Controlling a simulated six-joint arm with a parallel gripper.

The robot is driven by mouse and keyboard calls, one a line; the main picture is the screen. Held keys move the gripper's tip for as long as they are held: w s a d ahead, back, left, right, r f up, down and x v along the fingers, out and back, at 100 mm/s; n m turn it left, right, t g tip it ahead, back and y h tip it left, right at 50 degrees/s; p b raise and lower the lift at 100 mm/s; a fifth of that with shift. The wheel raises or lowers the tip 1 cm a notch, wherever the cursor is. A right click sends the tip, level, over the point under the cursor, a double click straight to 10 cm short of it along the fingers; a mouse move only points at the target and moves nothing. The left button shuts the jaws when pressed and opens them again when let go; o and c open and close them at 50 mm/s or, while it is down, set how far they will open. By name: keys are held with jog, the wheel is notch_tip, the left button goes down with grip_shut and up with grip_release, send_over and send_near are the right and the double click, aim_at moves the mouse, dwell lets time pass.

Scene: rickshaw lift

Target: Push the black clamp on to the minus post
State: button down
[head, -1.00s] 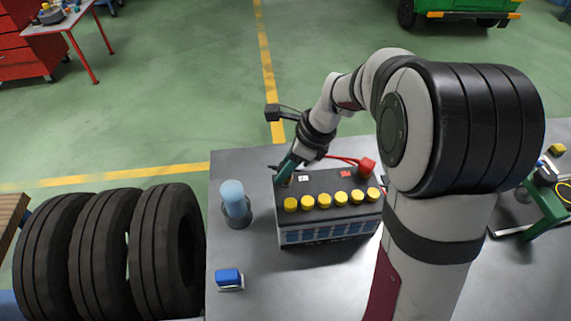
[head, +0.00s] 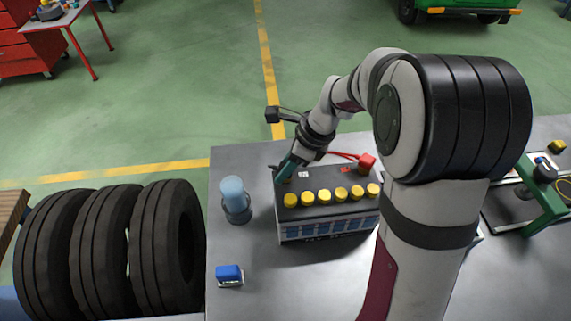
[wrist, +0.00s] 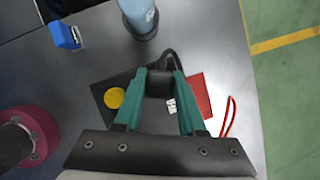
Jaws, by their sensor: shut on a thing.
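My gripper (head: 281,176) has teal fingers and is over the back left corner of the battery (head: 330,232). In the wrist view the fingers (wrist: 160,74) are shut on the black clamp (wrist: 160,84), a dark block with a black cable looping behind it. The minus post is hidden under the clamp and fingers, so I cannot tell whether the clamp is seated on it. The battery has a row of yellow caps along its top. A red clamp (head: 367,161) with a red cable sits at its back right corner.
A blue-topped cylinder (head: 234,197) stands close left of the battery. A small blue block (head: 229,275) lies at the front left of the grey bench (head: 255,300). Several tyres (head: 165,250) stand left of the bench. A green-framed item (head: 545,190) is at the right.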

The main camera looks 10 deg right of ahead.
jog(key=shift+f, duration=0.2)
jog(key=shift+c, duration=0.9)
grip_release()
jog(key=shift+r, duration=0.1)
jog(key=shift+r, duration=3.45)
jog(key=s+n+g+h, duration=0.2)
jog(key=s+n, duration=1.5)
jog(key=s, duration=0.9)
jog(key=shift+s+d+f, duration=0.15)
jog(key=shift+s+d, duration=0.25)
